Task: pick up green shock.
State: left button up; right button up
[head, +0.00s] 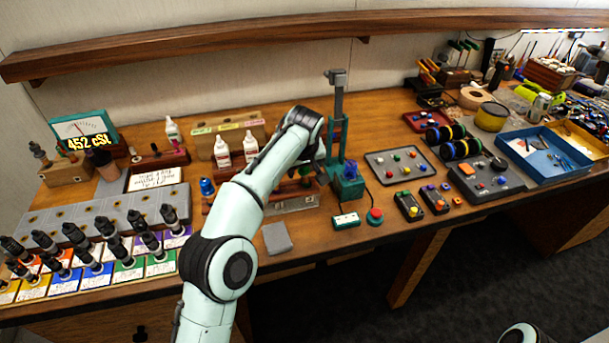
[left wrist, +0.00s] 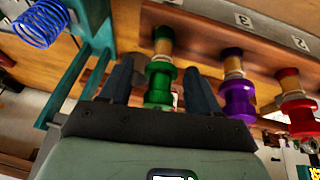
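My left gripper (left wrist: 158,68) is open in the left wrist view, its two dark fingers on either side of the green shock (left wrist: 160,82). Gaps show between the shock and both fingers. The green shock has a tan middle section and is seated at a wooden rack (left wrist: 215,32). A purple shock (left wrist: 236,95) and a red shock (left wrist: 297,112) stand to its right in the same row. In the head view my left arm reaches over the bench and hides most of the rack and the green shock. My right gripper is not in view.
A teal press (head: 347,182) with a blue coil spring (left wrist: 40,25) stands close beside my left gripper. White bottles (head: 222,153) stand behind the arm. A grey pad (head: 277,238), a red button (head: 375,215) and a tray of small parts (head: 398,164) lie nearby.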

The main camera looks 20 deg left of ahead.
aim_at(301, 172)
pick_arm(q)
jog(key=c, duration=1)
